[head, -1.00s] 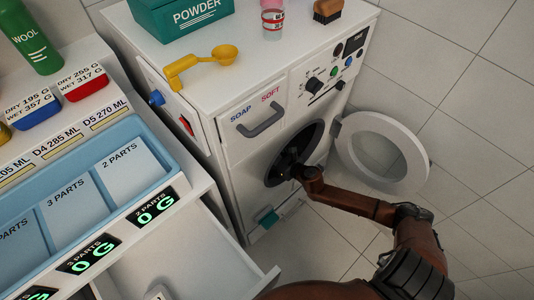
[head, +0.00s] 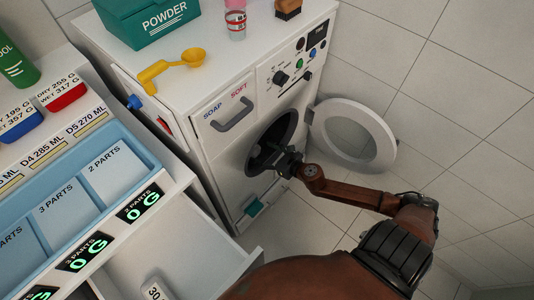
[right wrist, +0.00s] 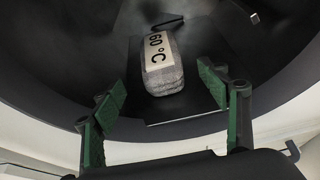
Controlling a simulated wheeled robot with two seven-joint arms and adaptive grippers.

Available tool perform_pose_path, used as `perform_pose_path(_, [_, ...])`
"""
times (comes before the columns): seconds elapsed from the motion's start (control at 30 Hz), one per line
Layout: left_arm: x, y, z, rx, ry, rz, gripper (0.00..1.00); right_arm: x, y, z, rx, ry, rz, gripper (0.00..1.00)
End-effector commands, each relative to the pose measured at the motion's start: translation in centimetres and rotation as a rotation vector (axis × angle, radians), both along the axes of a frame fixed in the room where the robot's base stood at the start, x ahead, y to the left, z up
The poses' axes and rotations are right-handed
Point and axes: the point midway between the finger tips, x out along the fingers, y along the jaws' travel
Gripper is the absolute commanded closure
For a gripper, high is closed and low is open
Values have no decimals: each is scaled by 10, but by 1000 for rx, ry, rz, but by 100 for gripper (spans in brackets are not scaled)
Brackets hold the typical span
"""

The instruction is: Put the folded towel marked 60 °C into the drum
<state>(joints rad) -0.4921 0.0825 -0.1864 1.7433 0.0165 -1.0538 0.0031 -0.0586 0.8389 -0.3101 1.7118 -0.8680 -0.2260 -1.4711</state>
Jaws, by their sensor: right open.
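The grey folded towel (right wrist: 163,72) marked 60 °C lies inside the dark drum (right wrist: 60,60) in the right wrist view, label facing the camera. My right gripper (right wrist: 162,90) is open, its green-padded fingers spread to either side in front of the towel, not closed on it. In the head view the right gripper (head: 287,163) is at the mouth of the drum (head: 268,146), and the towel is hidden there. My left gripper is not in view.
The round white washer door (head: 352,136) stands open to the right of the drum. A powder box (head: 150,20), a yellow scoop (head: 172,72), a cup and a brush are on top. An open drawer (head: 195,262) at lower left holds a piece marked 30 (head: 156,288).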

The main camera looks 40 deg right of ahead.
Motion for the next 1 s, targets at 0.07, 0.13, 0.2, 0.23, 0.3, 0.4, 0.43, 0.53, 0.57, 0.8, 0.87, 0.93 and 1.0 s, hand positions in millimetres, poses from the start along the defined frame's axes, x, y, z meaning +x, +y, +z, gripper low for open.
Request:
perform_pose_path(0.07, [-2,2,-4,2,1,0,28,-5,0,3,0,-1,1,32])
perform_pose_path(0.13, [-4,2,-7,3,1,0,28,-8,0,4,0,-1,1,32])
perform_pose_path(0.2, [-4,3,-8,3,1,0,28,-9,0,4,0,-1,1,32])
perform_pose_path(0.23, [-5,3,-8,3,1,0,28,-9,0,4,0,-1,1,32])
perform_pose_path(0.3, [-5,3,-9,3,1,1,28,-9,0,4,0,-1,1,32])
perform_pose_path(0.4, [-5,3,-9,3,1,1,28,-9,0,3,4,0,-2,32])
perform_pose_path(0.43, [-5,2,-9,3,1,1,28,-10,0,2,16,2,-10,32])
perform_pose_path(0.53, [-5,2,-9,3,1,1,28,-21,-1,-7,158,20,-109,32])
perform_pose_path(0.57, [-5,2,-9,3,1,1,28,-27,-1,-12,236,30,-166,32])
perform_pose_path(0.8, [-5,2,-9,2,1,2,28,-151,-8,-124,1225,167,-1059,32])
perform_pose_path(0.87, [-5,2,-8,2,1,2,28,-194,-6,-163,1384,190,-1298,32])
perform_pose_path(0.93, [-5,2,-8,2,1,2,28,-247,3,-206,1521,207,-1564,32])
perform_pose_path(1.0, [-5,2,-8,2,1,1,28,-300,18,-243,1613,210,-1818,32])
